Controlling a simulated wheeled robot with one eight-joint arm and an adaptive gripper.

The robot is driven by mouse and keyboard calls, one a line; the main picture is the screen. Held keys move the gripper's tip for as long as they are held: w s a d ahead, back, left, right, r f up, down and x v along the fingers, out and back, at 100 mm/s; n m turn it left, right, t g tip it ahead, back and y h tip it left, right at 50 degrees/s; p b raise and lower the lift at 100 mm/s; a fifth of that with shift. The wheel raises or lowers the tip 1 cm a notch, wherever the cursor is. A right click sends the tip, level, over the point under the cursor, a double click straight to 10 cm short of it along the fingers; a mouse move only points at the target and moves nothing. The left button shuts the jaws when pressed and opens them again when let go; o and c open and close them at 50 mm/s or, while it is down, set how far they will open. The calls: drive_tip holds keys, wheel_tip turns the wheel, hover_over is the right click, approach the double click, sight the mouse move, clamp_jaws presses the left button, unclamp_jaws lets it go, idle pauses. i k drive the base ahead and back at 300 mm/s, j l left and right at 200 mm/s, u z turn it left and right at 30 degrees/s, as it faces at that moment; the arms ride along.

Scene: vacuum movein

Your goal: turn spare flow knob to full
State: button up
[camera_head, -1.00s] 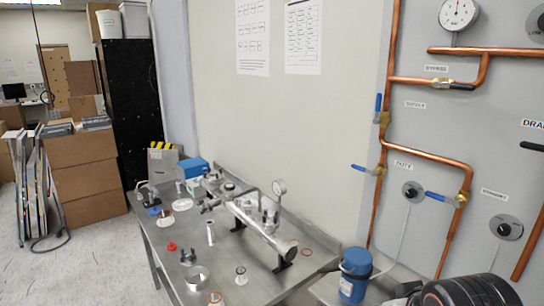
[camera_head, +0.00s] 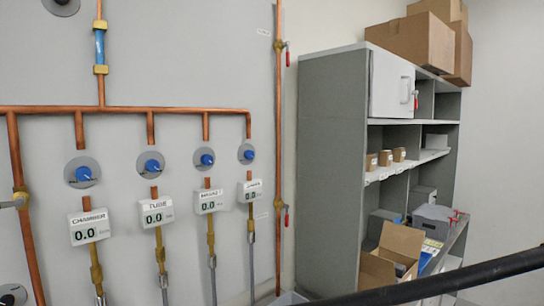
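Several blue flow knobs on round grey plates sit in a row on the wall panel, each under a copper branch pipe. The leftmost knob (camera_head: 83,173) is above a display (camera_head: 89,228) labelled CHAMBER. The second knob (camera_head: 152,165) is above a display (camera_head: 157,212) labelled TUBE. The third knob (camera_head: 206,159) is above a display (camera_head: 209,201) whose label is too small to read surely. The rightmost knob (camera_head: 247,155) is above a display (camera_head: 250,191) whose label is also unreadable, so I cannot confirm which is spare. The readable displays show 0.0. My gripper is not in view.
A grey shelf unit (camera_head: 330,170) with cardboard boxes (camera_head: 425,40) stands right of the panel. An open carton (camera_head: 392,255) sits low in it. A vertical copper pipe (camera_head: 279,120) with red-handled valves runs between panel and shelf. A dark bar crosses the lower right.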

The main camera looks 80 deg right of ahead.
sight(249, 154)
drive_tip(key=z, duration=2.55)
